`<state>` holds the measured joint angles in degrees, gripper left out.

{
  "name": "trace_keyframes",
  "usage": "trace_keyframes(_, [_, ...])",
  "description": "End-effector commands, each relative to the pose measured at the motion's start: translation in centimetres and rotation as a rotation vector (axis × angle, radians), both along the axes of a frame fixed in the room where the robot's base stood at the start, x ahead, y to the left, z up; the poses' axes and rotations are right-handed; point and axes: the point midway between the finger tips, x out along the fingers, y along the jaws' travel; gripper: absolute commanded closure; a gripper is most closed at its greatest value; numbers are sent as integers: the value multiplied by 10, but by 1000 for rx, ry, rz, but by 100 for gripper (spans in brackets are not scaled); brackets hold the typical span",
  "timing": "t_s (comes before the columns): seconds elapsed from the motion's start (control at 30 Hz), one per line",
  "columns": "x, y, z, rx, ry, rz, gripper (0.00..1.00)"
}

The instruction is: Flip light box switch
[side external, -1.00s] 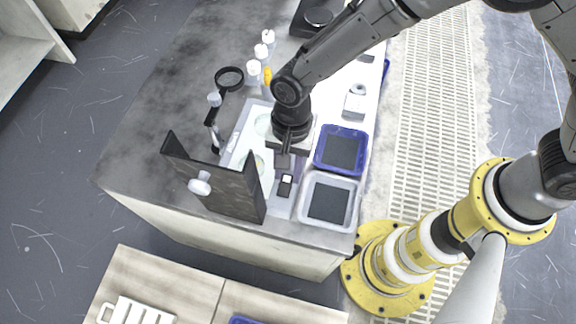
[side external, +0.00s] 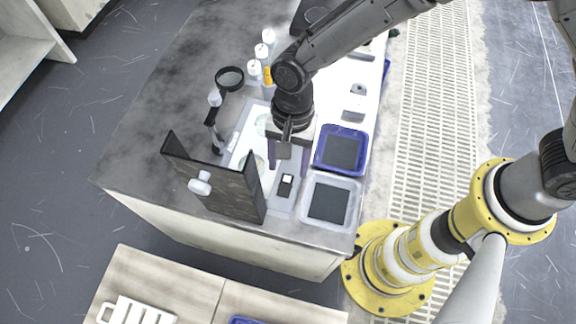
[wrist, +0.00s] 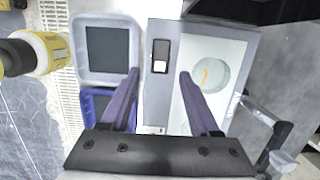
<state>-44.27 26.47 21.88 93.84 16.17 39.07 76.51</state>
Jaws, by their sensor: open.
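The light box (wrist: 232,62) is a pale flat box with a lit white panel, and a clear round dish lies on the panel in the wrist view. Its switch (wrist: 160,56) is a black rocker with a white part, set in the grey strip beside the panel. The switch also shows in the side external view (side external: 286,184). My gripper (wrist: 158,78) is open and empty, its two purple fingers on either side of the switch's line in the wrist view. In the side external view my gripper (side external: 289,170) hangs over the box, behind the switch. I see no contact with the switch.
A white tray (side external: 357,207) and a blue tray (side external: 367,150) with dark pads stand right of the box. A dark upright panel (side external: 215,185) stands at the front left. A magnifier (side external: 230,78) and several white bottles (side external: 254,68) stand behind.

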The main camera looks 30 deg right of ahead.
Motion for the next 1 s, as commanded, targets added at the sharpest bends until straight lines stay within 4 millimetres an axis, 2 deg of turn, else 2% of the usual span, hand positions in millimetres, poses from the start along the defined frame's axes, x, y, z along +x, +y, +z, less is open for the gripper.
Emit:
trace_keyframes(0.03, [2, -1, 12, 4, -4, -1, 38])
trace_keyframes(0.3, [10, -9, 70, 3, -3, -2, 38])
trace_keyframes(0.5, [13, -12, 99, 1, -3, -2, 38])
trace_keyframes(0.7, [14, -14, 110, -1, 0, -2, 38])
trace_keyframes(1.0, [14, -14, 111, 0, 0, -2, 38])
